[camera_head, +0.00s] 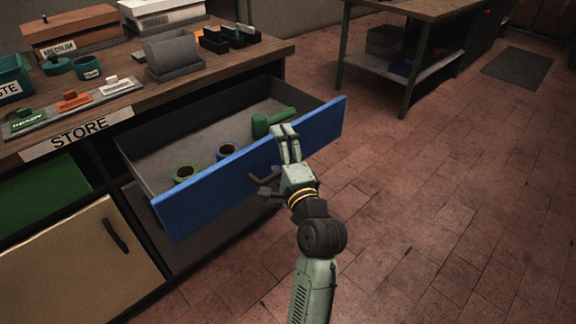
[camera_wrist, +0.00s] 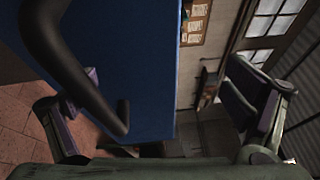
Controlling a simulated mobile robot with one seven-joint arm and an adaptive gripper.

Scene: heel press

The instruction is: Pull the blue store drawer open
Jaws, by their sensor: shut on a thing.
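The blue store drawer (camera_head: 235,175) stands pulled well out of the bench, its grey inside showing in the head view. Its blue front also fills the middle of the wrist view (camera_wrist: 145,60). The dark bar handle (camera_wrist: 75,75) crosses the left of the wrist view, near one finger. In the head view the gripper partly hides the handle, so the exact contact is hard to see.
The drawer holds a green ring (camera_head: 186,173), a blue ring (camera_head: 227,150) and a green tool (camera_head: 272,122). The bench top (camera_head: 215,72) carries trays and labelled blocks. A cream door (camera_head: 85,262) is below left. Open tiled floor (camera_head: 430,220) lies to the right.

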